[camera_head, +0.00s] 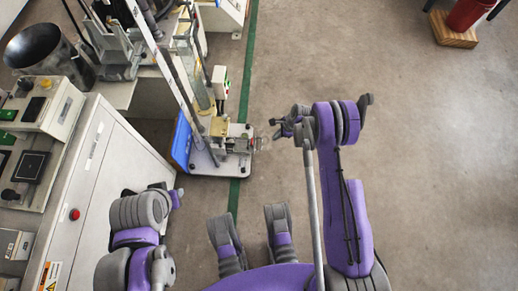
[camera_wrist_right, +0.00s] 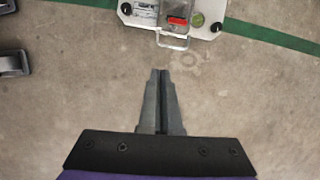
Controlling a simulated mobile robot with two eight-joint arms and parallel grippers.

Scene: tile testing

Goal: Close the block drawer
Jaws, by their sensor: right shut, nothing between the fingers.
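A small metal machine base (camera_head: 236,163) stands on the floor, left of centre in the head view. A wire handle (camera_wrist_right: 173,41) sticks out of its front in the right wrist view, beside a slot holding a red block (camera_wrist_right: 177,21). I take this to be the block drawer; how far it is pulled out I cannot tell. My right gripper (camera_head: 272,128) is just right of the handle in the head view. In the wrist view its fingers (camera_wrist_right: 161,72) are shut and empty, pointing at the handle with bare floor between.
A pale control cabinet (camera_head: 108,180) stands on the left, with a dark metal bowl (camera_head: 33,47) behind it. A red extinguisher (camera_head: 468,14) on a wooden block (camera_head: 453,32) is at upper right.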

